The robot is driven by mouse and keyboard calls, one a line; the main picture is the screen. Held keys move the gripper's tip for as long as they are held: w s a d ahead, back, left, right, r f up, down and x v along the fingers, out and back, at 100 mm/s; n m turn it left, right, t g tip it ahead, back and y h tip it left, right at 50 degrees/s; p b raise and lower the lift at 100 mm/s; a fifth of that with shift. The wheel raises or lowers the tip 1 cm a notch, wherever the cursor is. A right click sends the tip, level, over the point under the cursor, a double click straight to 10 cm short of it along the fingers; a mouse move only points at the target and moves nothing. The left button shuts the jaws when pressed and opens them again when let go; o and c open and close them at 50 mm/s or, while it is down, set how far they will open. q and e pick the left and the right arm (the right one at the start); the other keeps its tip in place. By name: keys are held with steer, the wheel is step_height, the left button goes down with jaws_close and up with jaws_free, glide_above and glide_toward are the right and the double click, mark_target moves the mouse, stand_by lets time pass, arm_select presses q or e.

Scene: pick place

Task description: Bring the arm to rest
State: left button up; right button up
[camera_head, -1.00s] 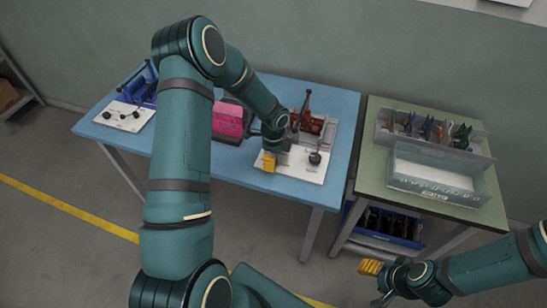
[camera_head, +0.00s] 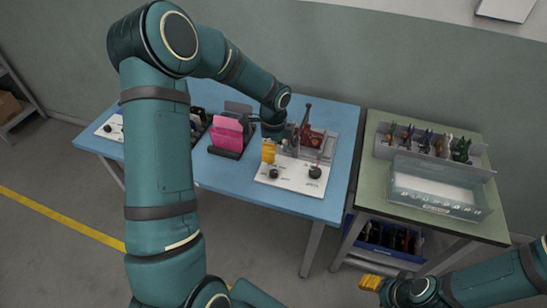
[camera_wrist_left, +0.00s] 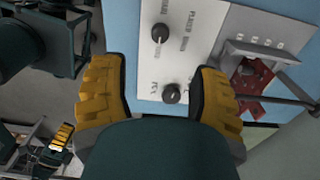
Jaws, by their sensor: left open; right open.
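My left gripper (camera_head: 268,151) hangs over the back edge of a white panel with black knobs (camera_head: 287,181) on the blue table (camera_head: 230,182). In the left wrist view its two yellow fingers stand wide apart, with nothing between them (camera_wrist_left: 160,98), and the panel's knobs (camera_wrist_left: 160,33) lie beyond them. My right gripper (camera_head: 371,283) is at the lower right, in front of the green table. Only its yellow fingers show clearly, and I see nothing held in it.
A red vise-like device (camera_head: 312,138) stands behind the panel, close to my left gripper. A pink block (camera_head: 227,132) sits to its left. The green table (camera_head: 480,224) holds a clear bin (camera_head: 436,190) and a rack of tools (camera_head: 430,145). A blue crate (camera_head: 384,240) is underneath.

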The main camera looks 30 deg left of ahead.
arm_select(q)
steer(key=shift+r, duration=0.4)
steer(key=shift+d+f, duration=0.1)
steer(key=s+d+f+n+h, duration=0.2)
steer(key=s+d+f+n, duration=0.25)
steer(key=d, duration=0.35)
steer(key=s+d+f+n+h, duration=0.2)
steer(key=s+d+f+n, duration=0.1)
steer(key=d+f, duration=0.4)
steer(key=s+d+f+n+t, duration=0.1)
steer(key=s+d+f+n, duration=0.2)
steer(key=s+d+n, duration=0.4)
steer(key=s+n, duration=0.2)
steer(key=s, duration=0.1)
steer(key=shift+s+t, duration=0.15)
steer(key=shift+t, duration=0.15)
steer(key=shift+n, duration=0.25)
